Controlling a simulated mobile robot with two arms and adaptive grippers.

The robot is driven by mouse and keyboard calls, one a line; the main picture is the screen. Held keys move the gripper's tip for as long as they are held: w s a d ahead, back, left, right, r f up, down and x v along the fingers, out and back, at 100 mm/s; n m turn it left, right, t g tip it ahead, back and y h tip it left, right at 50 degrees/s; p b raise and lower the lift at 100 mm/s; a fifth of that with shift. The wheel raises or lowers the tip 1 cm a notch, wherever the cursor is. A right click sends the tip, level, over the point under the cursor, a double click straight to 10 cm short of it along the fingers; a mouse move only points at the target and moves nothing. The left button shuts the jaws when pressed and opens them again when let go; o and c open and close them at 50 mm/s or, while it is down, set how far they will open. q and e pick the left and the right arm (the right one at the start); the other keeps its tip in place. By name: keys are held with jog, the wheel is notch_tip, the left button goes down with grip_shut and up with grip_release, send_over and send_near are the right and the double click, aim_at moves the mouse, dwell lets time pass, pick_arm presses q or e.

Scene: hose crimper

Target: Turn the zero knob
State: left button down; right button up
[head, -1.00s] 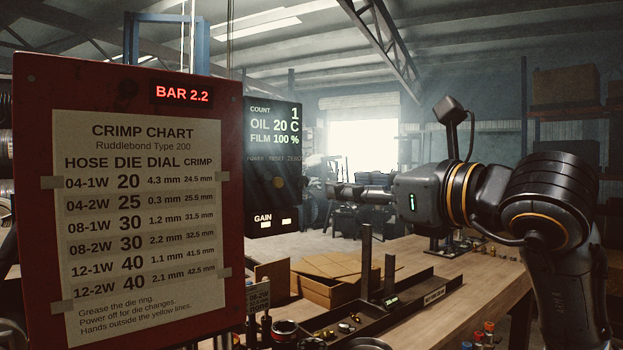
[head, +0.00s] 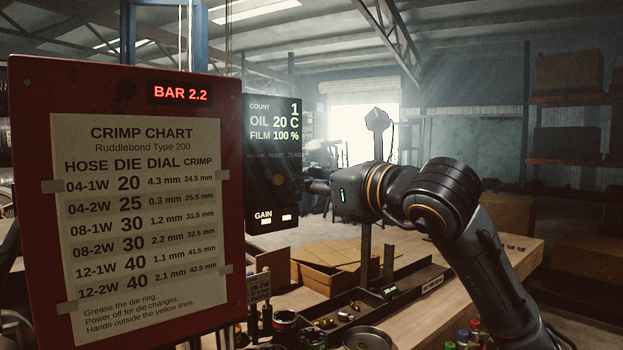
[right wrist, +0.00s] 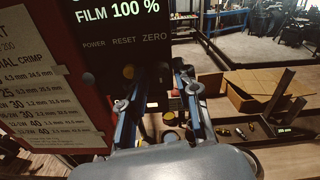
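The dark control panel (head: 273,200) hangs beside the crimp chart, with a lit readout of COUNT 1, OIL 20 C and FILM 100 %. Its POWER, RESET and ZERO labels are clear in the right wrist view, where the panel (right wrist: 105,65) fills the upper left. A dim amber button (right wrist: 128,71) sits below RESET. I cannot make out the zero knob itself against the dark panel. My right gripper (head: 312,187) is at the panel's right edge, pointing left. In the right wrist view its fingers (right wrist: 165,80) are apart and empty, below the ZERO label. My left gripper is out of view.
The red chart board (head: 20,230) stands close on the left. Below the arm, a workbench (head: 475,265) carries an open cardboard box (head: 322,284), a dark tray with small fittings and an upright post (head: 365,258).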

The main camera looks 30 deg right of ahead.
grip_shut()
jog(key=shift+n, duration=2.9)
jog(key=shift+o, duration=2.4)
grip_release()
